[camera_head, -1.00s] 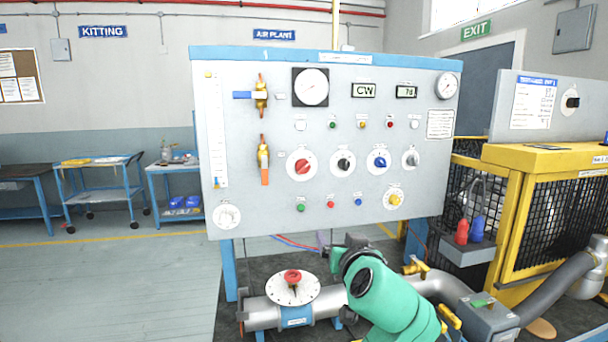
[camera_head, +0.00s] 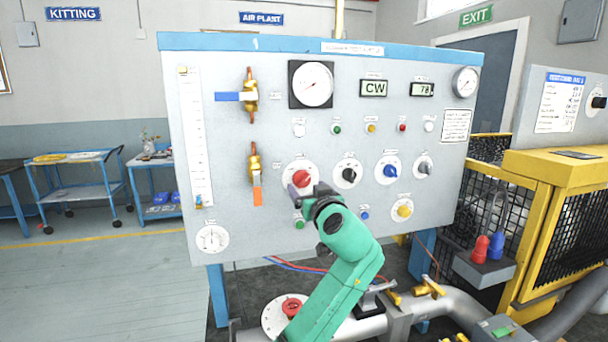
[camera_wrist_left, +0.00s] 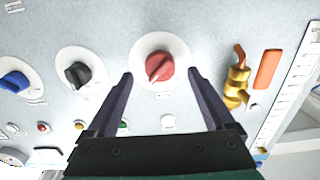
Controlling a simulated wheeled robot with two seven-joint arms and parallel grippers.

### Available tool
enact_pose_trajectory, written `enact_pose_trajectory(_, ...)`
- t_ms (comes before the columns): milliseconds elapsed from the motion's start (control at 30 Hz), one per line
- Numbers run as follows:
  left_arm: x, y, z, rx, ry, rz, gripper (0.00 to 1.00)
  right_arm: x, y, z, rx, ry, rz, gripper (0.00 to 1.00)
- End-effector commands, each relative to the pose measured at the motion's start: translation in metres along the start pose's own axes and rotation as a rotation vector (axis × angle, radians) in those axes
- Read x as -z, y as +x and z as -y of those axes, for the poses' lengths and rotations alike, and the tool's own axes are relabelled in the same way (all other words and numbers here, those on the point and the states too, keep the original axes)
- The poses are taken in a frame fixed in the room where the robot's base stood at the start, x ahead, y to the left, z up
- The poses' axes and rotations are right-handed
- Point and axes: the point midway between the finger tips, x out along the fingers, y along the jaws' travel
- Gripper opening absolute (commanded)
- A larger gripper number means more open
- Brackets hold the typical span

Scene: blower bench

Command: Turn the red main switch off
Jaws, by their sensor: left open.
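The red main switch (camera_head: 301,178) is a red rotary knob on a white round dial on the grey panel (camera_head: 225,140). In the left wrist view the red knob (camera_wrist_left: 160,67) sits ahead of and between my two fingertips, its ridge slanted. My left gripper (camera_wrist_left: 160,80) is open and empty, with one dark finger on each side of the knob; I cannot tell whether they touch it. In the head view my left gripper (camera_head: 305,190) is just at the lower edge of the red switch and partly covers its dial. My right gripper is not in view.
A black knob (camera_head: 349,174) and a blue knob (camera_head: 388,170) are to the right of the red one. A brass valve with an orange handle (camera_head: 257,190) is close on the left. Push buttons sit below, partly hidden by my arm. Pipes (camera_head: 440,308) run under the panel.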

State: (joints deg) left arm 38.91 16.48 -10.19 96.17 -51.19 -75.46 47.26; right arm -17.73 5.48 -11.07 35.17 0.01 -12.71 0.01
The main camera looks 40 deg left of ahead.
Motion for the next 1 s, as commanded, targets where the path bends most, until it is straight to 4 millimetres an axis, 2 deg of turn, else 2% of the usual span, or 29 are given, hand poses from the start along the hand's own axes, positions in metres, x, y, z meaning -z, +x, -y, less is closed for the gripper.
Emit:
enact_pose_trajectory(33,0.005,0.011,0.001,0.003,0.003,0.000,0.87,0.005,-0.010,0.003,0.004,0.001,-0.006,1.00)
enact_pose_trajectory(200,0.002,0.035,0.000,0.001,0.000,0.000,0.87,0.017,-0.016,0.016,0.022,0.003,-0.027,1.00)
enact_pose_trajectory(467,-0.001,0.038,0.000,-0.001,-0.002,0.000,0.87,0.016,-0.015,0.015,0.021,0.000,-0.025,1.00)
enact_pose_trajectory(500,-0.001,0.038,0.000,-0.001,-0.002,0.000,0.79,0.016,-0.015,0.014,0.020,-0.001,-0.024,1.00)
enact_pose_trajectory(567,0.000,0.038,0.000,-0.001,-0.002,0.000,0.56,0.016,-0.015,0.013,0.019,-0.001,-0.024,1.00)
enact_pose_trajectory(700,0.000,0.038,0.000,-0.001,-0.002,0.000,0.03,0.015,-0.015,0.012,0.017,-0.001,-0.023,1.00)
enact_pose_trajectory(1000,-0.003,0.038,0.000,-0.002,-0.030,0.001,0.02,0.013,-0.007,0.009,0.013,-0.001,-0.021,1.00)
